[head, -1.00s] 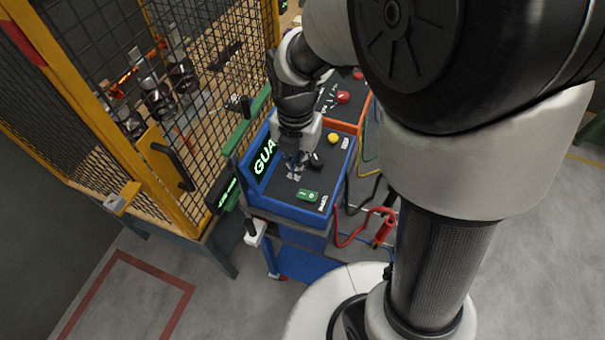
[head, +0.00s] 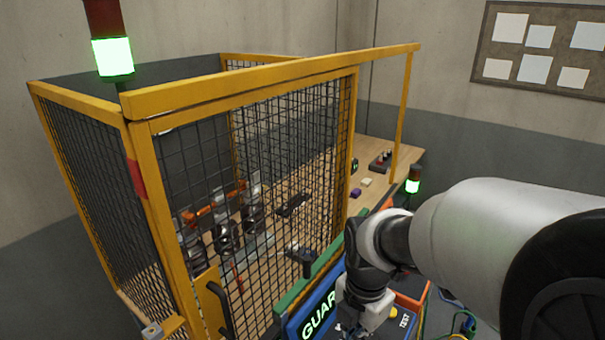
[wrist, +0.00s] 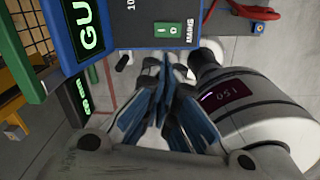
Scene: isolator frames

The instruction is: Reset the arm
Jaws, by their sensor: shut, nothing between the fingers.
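My gripper (wrist: 165,108) shows in the wrist view with its blue fingers together and nothing between them. It hangs over the front side of the blue control box (wrist: 64,34). The box carries a lit GUA... screen (wrist: 88,22) and a green mains switch (wrist: 168,29), apart from the fingers. In the head view my arm reaches in from the right. My gripper (head: 346,331) is at the bottom edge there, beside the GUAR... screen (head: 318,318), with its fingertips mostly cut off.
A yellow-framed mesh cage (head: 255,170) stands left of my arm, with clamps and an orange part inside. A green-lit beacon (head: 112,58) is at its corner; another (head: 413,186) stands further right. A wooden bench (head: 375,153) runs behind. Red cable (wrist: 240,11) lies near the box.

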